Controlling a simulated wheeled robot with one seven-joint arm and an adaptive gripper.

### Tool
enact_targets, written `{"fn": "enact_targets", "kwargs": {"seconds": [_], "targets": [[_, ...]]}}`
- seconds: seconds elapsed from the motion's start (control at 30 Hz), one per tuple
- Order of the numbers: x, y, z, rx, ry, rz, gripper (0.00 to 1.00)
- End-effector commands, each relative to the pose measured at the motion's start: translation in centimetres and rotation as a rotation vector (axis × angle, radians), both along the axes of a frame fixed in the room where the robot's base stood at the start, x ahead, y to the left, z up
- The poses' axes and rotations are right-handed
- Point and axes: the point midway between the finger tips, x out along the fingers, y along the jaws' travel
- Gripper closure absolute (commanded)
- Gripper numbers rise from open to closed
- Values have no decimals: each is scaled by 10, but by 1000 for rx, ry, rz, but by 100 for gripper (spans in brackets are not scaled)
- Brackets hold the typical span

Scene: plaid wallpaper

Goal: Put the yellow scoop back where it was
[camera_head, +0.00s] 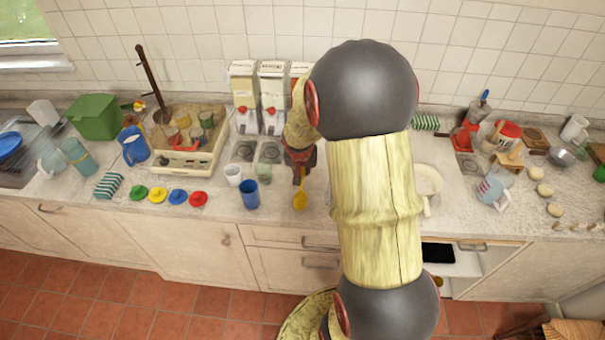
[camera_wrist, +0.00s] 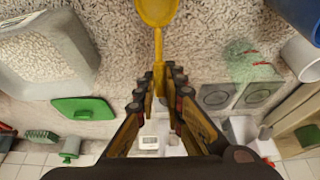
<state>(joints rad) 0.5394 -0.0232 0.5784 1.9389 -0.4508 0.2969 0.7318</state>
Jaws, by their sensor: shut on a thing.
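The yellow scoop (camera_head: 300,200) hangs from my gripper (camera_head: 300,168) over the counter, bowl end toward the front edge. In the wrist view the scoop (camera_wrist: 157,12) points away from my gripper (camera_wrist: 159,80), whose fingers are shut on the end of its handle. I cannot tell whether the scoop touches the counter. No place is marked as the scoop's earlier spot. My arm hides part of the counter to the right of the gripper.
A blue cup (camera_head: 250,195) and a white cup (camera_head: 233,175) stand left of the scoop. White dispensers (camera_head: 272,98) stand behind it. A sorting tray (camera_head: 180,170) and coloured lids (camera_head: 178,197) lie further left. A clear container (camera_wrist: 45,50) and green lid (camera_wrist: 83,108) show in the wrist view.

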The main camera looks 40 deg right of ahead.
Motion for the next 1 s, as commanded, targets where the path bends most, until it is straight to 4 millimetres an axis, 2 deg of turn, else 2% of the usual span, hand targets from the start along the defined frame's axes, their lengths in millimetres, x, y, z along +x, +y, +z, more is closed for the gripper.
{"fn": "enact_targets", "kwargs": {"seconds": [0.07,0.47,0.5,0.8,1.0], "targets": [[0,0,-8,-1,0,1,100],[1,0,-12,-1,-2,0,100],[0,0,-11,0,-1,0,88],[0,0,-10,-1,-2,0,71],[0,0,-10,-1,-2,0,71]]}}
